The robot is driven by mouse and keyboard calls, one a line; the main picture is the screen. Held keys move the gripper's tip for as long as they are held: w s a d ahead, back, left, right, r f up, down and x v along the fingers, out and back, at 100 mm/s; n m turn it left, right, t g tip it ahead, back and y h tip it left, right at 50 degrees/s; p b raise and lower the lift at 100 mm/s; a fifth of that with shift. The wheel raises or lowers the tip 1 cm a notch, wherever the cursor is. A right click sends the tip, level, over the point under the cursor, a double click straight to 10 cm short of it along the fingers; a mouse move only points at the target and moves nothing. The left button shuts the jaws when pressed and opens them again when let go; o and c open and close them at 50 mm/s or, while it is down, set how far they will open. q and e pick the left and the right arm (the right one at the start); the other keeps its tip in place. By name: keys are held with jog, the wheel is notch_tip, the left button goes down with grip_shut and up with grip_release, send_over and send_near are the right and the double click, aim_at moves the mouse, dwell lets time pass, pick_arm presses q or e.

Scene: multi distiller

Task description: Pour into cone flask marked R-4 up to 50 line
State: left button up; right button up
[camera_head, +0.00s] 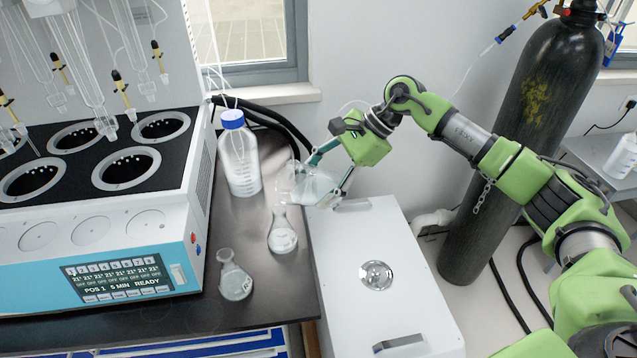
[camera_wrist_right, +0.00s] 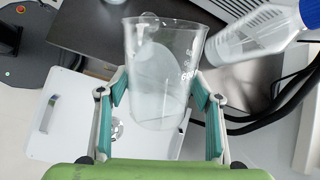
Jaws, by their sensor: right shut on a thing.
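My right gripper (camera_head: 330,172) is shut on a clear glass beaker (camera_head: 309,186) and holds it above the bench's right edge, near the white cabinet. The beaker also shows in the right wrist view (camera_wrist_right: 160,70), between the teal fingers (camera_wrist_right: 161,95), with a white "600" mark. It looks tilted, and pale liquid seems to show inside. Two small cone flasks stand on the dark bench: one (camera_head: 283,237) just below the beaker in the head view, one (camera_head: 235,281) nearer the front. Both look pale inside. Their labels are too small to read surely. My left gripper is out of view.
A blue-capped bottle (camera_head: 239,158) stands on the bench (camera_head: 262,299) behind the flasks. The distiller (camera_head: 110,235) fills the left. A white cabinet (camera_head: 350,250) with a round glass piece (camera_head: 376,275) stands right of the bench. A dark gas cylinder (camera_head: 510,150) stands behind my arm.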

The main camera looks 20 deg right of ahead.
aim_at(328, 171)
jog(key=shift+w+d+f+y+b, duration=0.1)
jog(key=shift+f+y+b, duration=0.5)
jog(key=shift+f+b, duration=0.3)
jog(key=shift+d+r, duration=0.1)
jog(key=shift+r, duration=0.1)
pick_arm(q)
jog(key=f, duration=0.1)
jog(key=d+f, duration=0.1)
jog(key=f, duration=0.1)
pick_arm(e)
jog(key=shift+r, duration=0.1)
jog(key=d+r, duration=0.3)
jog(key=shift+w+p, duration=0.3)
jog(key=shift+w, duration=0.1)
jog(key=shift+d+r, duration=0.35)
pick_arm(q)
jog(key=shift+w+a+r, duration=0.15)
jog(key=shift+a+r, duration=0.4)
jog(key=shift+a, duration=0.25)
